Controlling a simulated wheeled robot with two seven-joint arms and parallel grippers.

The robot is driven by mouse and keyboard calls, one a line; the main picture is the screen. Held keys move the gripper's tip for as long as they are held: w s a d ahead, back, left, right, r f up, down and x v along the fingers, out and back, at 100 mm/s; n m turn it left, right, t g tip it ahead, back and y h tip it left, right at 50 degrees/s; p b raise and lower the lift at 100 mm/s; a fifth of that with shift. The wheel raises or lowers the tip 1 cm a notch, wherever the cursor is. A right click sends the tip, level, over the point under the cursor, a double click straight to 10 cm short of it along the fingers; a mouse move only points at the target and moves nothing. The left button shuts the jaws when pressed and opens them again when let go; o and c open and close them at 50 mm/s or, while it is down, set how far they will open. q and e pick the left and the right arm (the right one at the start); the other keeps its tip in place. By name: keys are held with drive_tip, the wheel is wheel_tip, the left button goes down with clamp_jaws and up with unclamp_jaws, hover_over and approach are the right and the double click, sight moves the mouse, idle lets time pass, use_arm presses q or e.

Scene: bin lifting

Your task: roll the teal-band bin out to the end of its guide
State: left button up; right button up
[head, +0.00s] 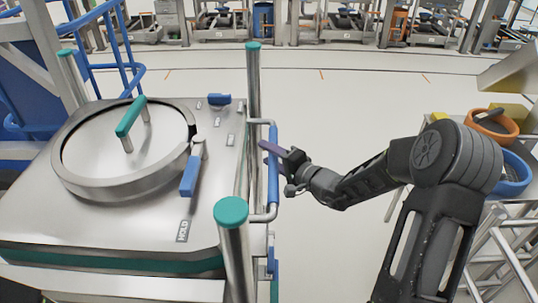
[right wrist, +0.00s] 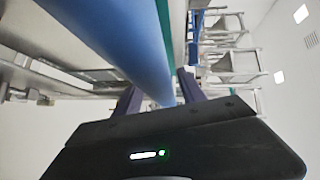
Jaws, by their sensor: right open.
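The teal-band bin (head: 95,222) is a steel box at the left of the head view, with a teal strip (head: 130,262) along its front. A round lid with a teal handle (head: 130,117) is on top. A blue upright bar handle (head: 273,165) is on its right side. My right gripper (head: 272,151) is at this handle, open. In the right wrist view the blue bar (right wrist: 118,38) runs down between the two fingers (right wrist: 158,92), with no clear grip on it. The far finger is partly hidden in the head view. My left gripper is not in view.
Steel posts with teal caps (head: 231,212) stand at the bin's right side. Blue railings (head: 118,45) are behind it. A rack with an orange bowl (head: 507,132) and a blue bowl (head: 514,178) is at the right. Pale floor (head: 330,110) between is clear.

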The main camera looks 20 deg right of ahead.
drive_tip(key=shift+a, duration=0.1)
drive_tip(key=shift+s, duration=0.4)
drive_tip(key=b+v, duration=0.1)
drive_tip(key=v, duration=0.6)
drive_tip(key=shift+b, duration=0.3)
drive_tip(key=shift+d, duration=0.25)
